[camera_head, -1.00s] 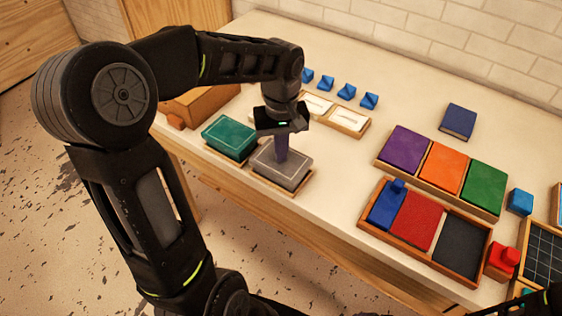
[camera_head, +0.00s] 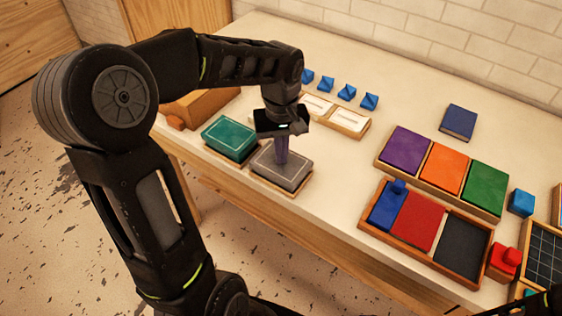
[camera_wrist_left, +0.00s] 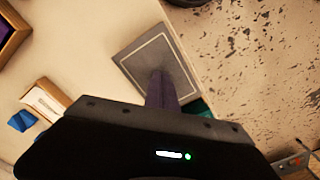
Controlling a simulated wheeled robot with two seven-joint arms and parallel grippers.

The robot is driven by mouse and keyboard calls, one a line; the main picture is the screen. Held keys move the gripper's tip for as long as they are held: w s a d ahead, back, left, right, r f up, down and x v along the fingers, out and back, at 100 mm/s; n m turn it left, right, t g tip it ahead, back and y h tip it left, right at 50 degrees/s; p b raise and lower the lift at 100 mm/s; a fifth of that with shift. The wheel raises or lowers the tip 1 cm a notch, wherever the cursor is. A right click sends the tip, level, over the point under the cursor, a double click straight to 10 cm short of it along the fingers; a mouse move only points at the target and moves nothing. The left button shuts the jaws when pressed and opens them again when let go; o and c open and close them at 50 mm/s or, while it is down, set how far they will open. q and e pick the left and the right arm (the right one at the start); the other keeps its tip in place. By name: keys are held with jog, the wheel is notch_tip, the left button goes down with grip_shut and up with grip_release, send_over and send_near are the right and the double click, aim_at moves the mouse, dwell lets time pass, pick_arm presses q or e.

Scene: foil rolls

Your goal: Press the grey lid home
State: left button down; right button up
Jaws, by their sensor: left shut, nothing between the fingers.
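The grey lid (camera_head: 293,172) is a flat rectangle with a pale outline on its top. It sits on a box with a light wooden base at the table's front edge. My left gripper (camera_head: 281,160) points straight down with its fingers shut and empty, and their tips appear to touch the middle of the lid. In the left wrist view the lid (camera_wrist_left: 143,58) lies under the tips of my left gripper (camera_wrist_left: 158,74), which hide part of it. I cannot tell whether a gap is left under the lid. My right gripper does not show clearly.
A teal-lidded box (camera_head: 230,137) stands close on the left. Behind are white-topped trays (camera_head: 350,121) and several small blue blocks (camera_head: 346,92). On the right are a tray with purple, orange and green panels (camera_head: 443,166) and another wooden tray (camera_head: 462,246).

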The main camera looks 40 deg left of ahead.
pick_arm(q)
jog(key=shift+s+d+f, duration=0.1)
jog(key=shift+s, duration=0.05)
dwell(0.3)
notch_tip(320, 180, up, 8)
jog(key=p, duration=0.6)
dwell(0.6)
